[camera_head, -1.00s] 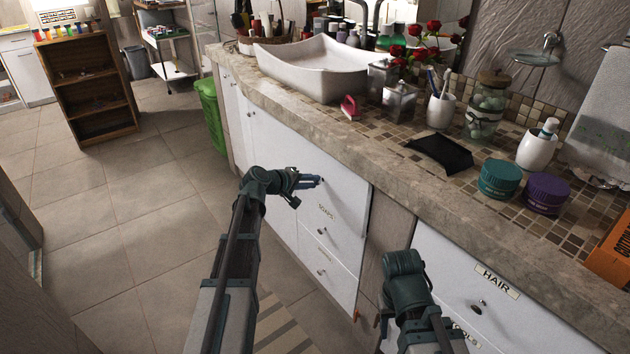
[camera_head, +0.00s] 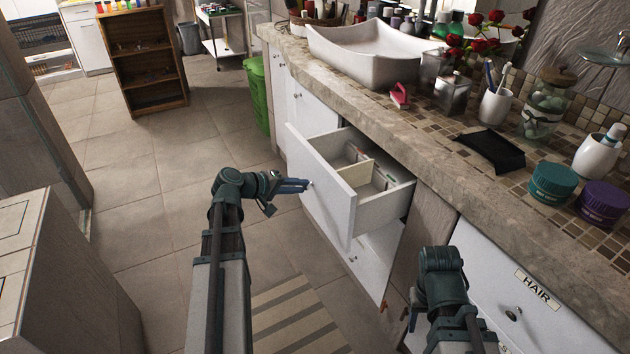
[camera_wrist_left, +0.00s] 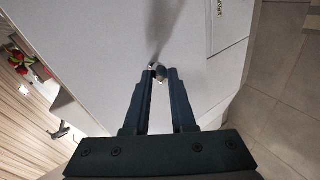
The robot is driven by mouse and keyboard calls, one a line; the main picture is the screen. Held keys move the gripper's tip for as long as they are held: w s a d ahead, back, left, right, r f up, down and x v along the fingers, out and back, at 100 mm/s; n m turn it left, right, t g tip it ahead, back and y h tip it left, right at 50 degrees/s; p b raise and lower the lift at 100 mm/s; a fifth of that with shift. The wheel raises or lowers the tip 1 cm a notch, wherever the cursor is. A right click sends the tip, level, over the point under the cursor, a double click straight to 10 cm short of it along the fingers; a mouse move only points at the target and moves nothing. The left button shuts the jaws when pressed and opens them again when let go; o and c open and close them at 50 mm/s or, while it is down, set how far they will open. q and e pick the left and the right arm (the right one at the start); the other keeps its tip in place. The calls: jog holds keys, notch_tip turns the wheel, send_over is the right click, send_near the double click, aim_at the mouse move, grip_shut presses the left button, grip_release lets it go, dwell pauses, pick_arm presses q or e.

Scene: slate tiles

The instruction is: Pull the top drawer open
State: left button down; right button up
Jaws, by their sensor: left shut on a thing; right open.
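The top drawer (camera_head: 375,205) of the white cabinet under the counter stands open, sliding out to the left. Its inside shows with a cream divider (camera_head: 357,173). My left gripper (camera_head: 300,185) is at the drawer's front panel (camera_head: 325,190), shut on its small knob. The left wrist view shows the fingers (camera_wrist_left: 158,82) closed around the small metal knob (camera_wrist_left: 160,71) against the white panel. My right gripper (camera_head: 440,270) is by the counter front to the right of the drawer, open; its fingertips are hard to make out.
A lower drawer (camera_head: 375,255) is below the open one. The stone counter (camera_head: 440,165) runs above, with a sink (camera_head: 375,50), jars and a black pouch (camera_head: 492,151). A green bin (camera_head: 258,90) stands beyond. A striped mat (camera_head: 290,320) lies on open floor.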

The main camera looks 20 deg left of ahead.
pick_arm(q)
jog(key=s+a, duration=0.6)
jog(key=s, duration=0.1)
jog(key=shift+s, duration=0.3)
jog(key=c, duration=0.7)
grip_release()
jog(key=shift+c, duration=0.2)
jog(key=p+v, duration=0.6)
jog(key=v, duration=0.7)
jog(key=shift+s+a+r, duration=0.15)
jog(key=shift+s+r, duration=0.05)
jog(key=shift+s, duration=0.05)
